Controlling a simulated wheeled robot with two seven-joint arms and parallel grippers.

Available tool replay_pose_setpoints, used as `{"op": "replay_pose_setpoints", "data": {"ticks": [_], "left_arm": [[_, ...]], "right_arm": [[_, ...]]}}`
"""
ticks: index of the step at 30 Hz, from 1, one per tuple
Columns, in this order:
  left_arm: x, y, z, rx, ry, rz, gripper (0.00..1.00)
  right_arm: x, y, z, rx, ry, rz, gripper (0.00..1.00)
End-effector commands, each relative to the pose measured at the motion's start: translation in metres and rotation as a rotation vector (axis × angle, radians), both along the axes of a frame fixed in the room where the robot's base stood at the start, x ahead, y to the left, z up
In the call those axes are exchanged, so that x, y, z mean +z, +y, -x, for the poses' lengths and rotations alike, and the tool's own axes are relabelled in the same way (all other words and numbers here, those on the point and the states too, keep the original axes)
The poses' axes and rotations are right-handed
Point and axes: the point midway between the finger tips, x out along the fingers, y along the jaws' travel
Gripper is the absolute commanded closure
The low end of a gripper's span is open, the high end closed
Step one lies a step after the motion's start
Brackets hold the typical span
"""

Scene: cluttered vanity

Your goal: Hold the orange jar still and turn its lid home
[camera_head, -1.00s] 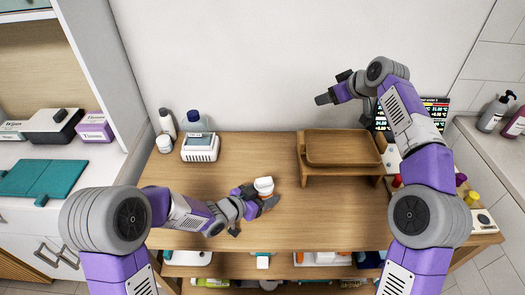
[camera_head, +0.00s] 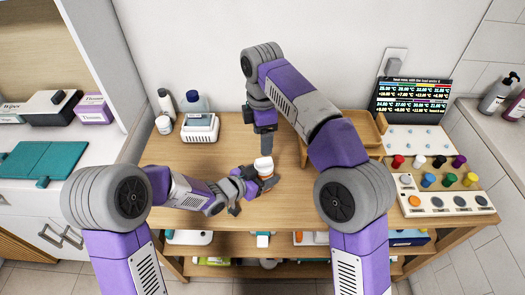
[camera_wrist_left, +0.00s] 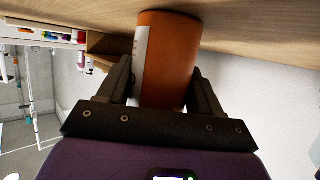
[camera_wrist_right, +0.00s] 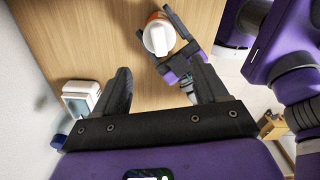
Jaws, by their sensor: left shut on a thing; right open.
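The orange jar (camera_head: 267,181) stands upright on the wooden table with its white lid (camera_head: 263,163) on top. My left gripper (camera_head: 257,186) is shut on the jar's side; the left wrist view shows the orange body (camera_wrist_left: 168,60) between both fingers. My right gripper (camera_head: 267,150) points down above and just behind the jar. In the right wrist view its fingers (camera_wrist_right: 165,88) are open and empty, with the white lid (camera_wrist_right: 158,38) beyond their tips, apart from them. I cannot tell from here whether the lid is fully seated.
A wooden stand (camera_head: 366,132) is partly hidden behind my right arm. A white box (camera_head: 200,128) and bottles stand at the back left. A panel with coloured knobs (camera_head: 447,204) and a display (camera_head: 412,97) are at the right. The table's front middle is clear.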

Motion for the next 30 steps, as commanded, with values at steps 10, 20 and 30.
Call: {"op": "replay_pose_setpoints", "data": {"ticks": [10, 20, 30], "left_arm": [[0.0, 0.0, 0.0, 0.0, -0.001, 0.001, 0.72], [0.0, 0.0, 0.0, 0.0, -0.001, 0.001, 0.72], [0.0, 0.0, 0.0, 0.0, -0.001, 0.001, 0.72]], "right_arm": [[-0.059, -0.001, 0.001, -0.003, 0.003, -0.001, 0.28], [-0.102, 0.0, 0.0, -0.003, 0.0, -0.003, 0.28], [-0.107, 0.0, 0.0, -0.003, -0.001, -0.003, 0.28]]}}
